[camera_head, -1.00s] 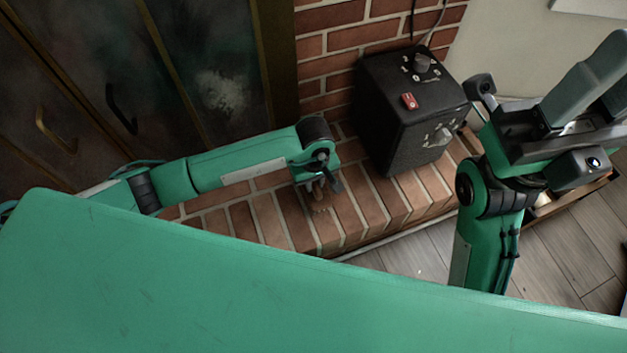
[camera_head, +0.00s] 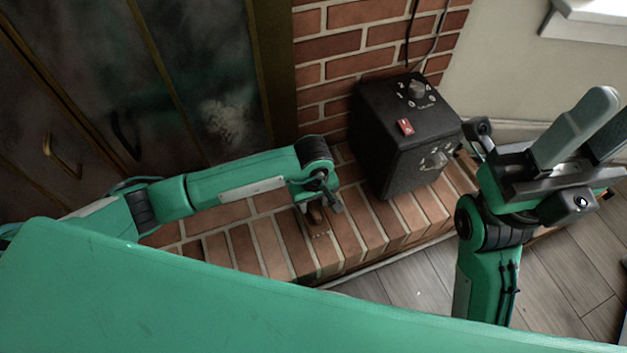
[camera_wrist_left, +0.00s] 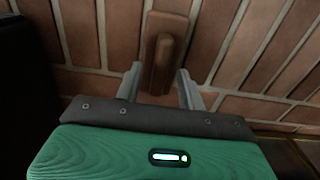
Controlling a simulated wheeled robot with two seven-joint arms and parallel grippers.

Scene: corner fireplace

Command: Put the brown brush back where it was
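The brown brush (camera_wrist_left: 163,62) is a wooden piece with a rounded block end and a narrower part, seen over the brick ledge in the left wrist view. Its lower part lies between the two fingers of my left gripper (camera_wrist_left: 161,85), with a gap on each side. The fingers are apart and not visibly touching it. In the head view my left gripper (camera_head: 314,208) points down at the ledge, and a small part of the brush (camera_head: 317,215) shows beside it. My right gripper (camera_head: 592,130) is raised at the right, its fingers apart and empty.
The brick ledge (camera_head: 262,245) runs along the fireplace, with free room left of the brush. A black box with knobs and a red switch (camera_head: 405,140) stands on it to the right. A dark glass-and-metal door (camera_head: 205,75) is behind my left arm. The wood floor (camera_head: 560,265) is lower right.

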